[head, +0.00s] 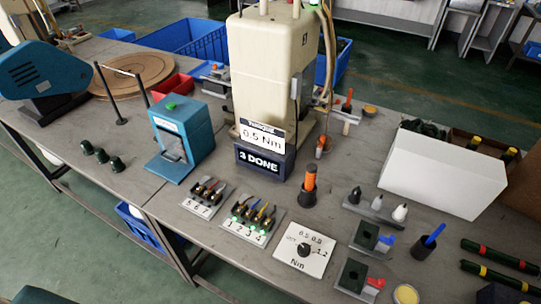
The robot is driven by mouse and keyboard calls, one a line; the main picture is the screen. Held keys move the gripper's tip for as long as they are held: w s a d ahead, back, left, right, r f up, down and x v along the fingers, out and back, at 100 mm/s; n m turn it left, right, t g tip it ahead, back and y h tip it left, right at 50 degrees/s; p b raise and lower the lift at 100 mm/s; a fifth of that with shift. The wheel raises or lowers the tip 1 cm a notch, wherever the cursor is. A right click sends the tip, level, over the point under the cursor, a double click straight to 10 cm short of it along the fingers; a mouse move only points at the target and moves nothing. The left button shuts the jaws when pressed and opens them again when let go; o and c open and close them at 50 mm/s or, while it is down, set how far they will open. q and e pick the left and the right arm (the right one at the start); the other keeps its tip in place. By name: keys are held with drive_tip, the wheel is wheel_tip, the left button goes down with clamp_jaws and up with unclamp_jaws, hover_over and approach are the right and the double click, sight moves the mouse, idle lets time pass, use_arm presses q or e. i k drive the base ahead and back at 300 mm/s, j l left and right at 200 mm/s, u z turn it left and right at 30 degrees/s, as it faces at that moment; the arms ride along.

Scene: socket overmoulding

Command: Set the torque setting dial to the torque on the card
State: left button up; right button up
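The torque setting dial (304,250) is a black knob on a white plate (316,263) marked Nm, on the front middle of the bench. Labels around it include 0.5, 0.8 and 1.2; a small one at the left is hard to read. The knob's pointer is too small to tell where it points. The torque card (262,137) is white and reads 0.5 Nm. It stands above a dark block (263,162) reading 3 DONE, in front of the cream machine. Neither of my grippers is in view.
Left of the dial are two plates of connectors, numbered 1 to 4 (252,220) and 5 to 7 (205,197). An orange-handled tool (310,178) stands upright behind it. Right are small black fixtures (353,276), a blue-handled item (432,237) and a white box (440,173).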

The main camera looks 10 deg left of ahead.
sight(303, 249)
drive_tip(key=k+l+u, duration=0.2)
drive_tip(key=l+u, duration=0.2)
drive_tip(key=k+l+u, duration=0.25)
drive_tip(key=l+u, duration=0.15)
drive_tip(key=k+l+u, duration=0.3)
drive_tip(key=u, duration=0.15)
